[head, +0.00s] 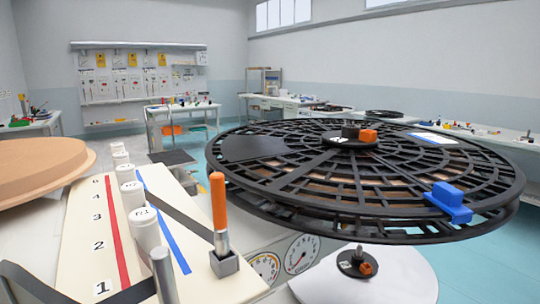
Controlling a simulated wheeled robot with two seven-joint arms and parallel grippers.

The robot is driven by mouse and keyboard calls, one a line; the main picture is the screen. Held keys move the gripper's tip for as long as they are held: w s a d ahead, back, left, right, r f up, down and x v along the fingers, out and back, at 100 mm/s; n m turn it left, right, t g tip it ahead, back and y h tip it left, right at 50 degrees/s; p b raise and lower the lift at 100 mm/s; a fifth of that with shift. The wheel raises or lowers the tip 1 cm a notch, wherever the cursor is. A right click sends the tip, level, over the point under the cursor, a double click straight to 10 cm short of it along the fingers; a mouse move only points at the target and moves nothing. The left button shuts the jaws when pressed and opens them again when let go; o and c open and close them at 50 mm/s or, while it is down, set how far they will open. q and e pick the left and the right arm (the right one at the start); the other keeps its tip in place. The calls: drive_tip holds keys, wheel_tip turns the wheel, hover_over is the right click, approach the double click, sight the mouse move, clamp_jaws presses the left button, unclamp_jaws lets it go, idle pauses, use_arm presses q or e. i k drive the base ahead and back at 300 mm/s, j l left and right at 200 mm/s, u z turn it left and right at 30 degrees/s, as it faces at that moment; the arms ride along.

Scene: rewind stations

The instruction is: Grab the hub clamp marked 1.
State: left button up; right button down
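Two black hub clamps with orange knobs show in the head view. One hub clamp (350,133) sits at the centre of the large black spoked reel (270,168); its white label is too small to read surely. The other hub clamp (352,266) is lower, on the pale round plate below the reel's near edge; its small label is also unreadable. I cannot tell which one is marked 1. A large "1" is printed on the cream board at the lower left, not on a clamp. Neither of my grippers is in view.
A blue block (450,203) grips the reel's right rim. An orange-handled tool (219,205) stands upright in a grey block. White rollers (145,229) line the numbered cream board (84,222). Two gauges (301,253) are below the reel. A brown disc (40,172) lies left.

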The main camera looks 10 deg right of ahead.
sight(350, 136)
drive_tip(key=k+l+u, duration=0.2)
drive_tip(key=l, duration=0.25)
drive_tip(key=l+u, duration=0.2)
drive_tip(key=l, duration=0.3)
drive_tip(key=k+l+u, duration=0.2)
drive_tip(key=l, duration=0.2)
drive_tip(key=k+l+u, duration=0.1)
drive_tip(key=l+u, duration=0.15)
drive_tip(key=l, duration=0.2)
drive_tip(key=k+l+u, duration=0.2)
drive_tip(key=l, duration=0.15)
drive_tip(key=k+l+u, duration=0.2)
drive_tip(key=k+l, duration=0.05)
drive_tip(key=l, duration=0.1)
